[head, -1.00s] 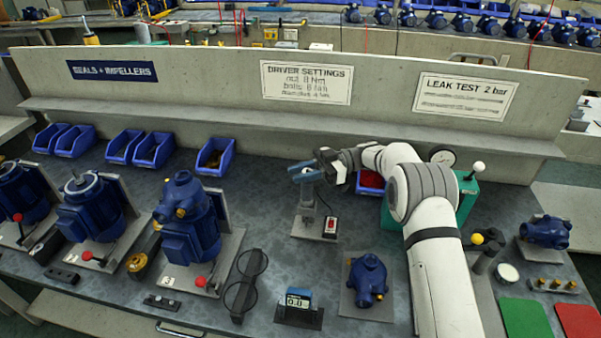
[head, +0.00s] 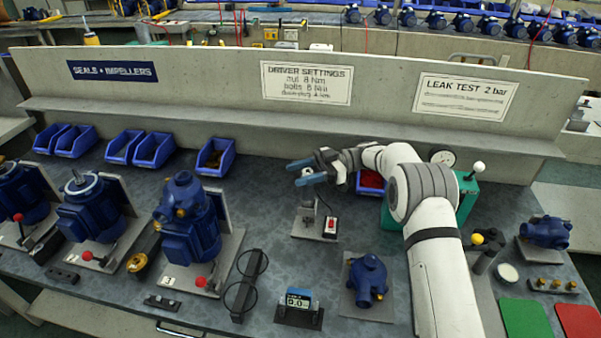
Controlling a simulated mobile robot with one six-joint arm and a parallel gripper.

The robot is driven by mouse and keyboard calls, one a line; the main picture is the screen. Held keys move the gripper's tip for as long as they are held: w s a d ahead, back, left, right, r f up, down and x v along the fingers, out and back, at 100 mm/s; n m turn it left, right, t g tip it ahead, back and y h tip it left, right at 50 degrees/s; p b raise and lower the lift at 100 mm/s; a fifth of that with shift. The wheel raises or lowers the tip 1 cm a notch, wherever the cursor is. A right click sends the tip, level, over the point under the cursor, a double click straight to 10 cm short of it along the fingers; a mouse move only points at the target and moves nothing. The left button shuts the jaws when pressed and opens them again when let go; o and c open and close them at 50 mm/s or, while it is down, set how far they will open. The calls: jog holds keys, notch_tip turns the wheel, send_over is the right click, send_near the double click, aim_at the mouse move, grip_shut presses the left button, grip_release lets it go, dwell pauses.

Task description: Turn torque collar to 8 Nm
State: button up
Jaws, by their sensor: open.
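My gripper (head: 304,172) is open, its two blue fingertips spread apart above the driver stand at the middle of the bench. The electric driver (head: 308,212) stands upright in its grey stand, just below the fingers. Its torque collar is too small and partly covered to make out, so its setting cannot be read there. I cannot tell whether the fingers touch the driver. A small display (head: 298,300) on a dark base at the front shows a lit number, possibly 9.0 or 0.0. The driver settings sign (head: 306,83) on the back panel gives the nut as 8 Nm.
A box with a red switch (head: 330,227) sits right of the stand. Blue pumps (head: 190,225) stand left, and a blue housing (head: 368,280) lies in front.

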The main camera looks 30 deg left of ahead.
jog(key=b+v, duration=0.1)
jog(key=v, duration=0.6)
jog(key=shift+w+d, duration=0.25)
jog(key=shift+w, duration=0.05)
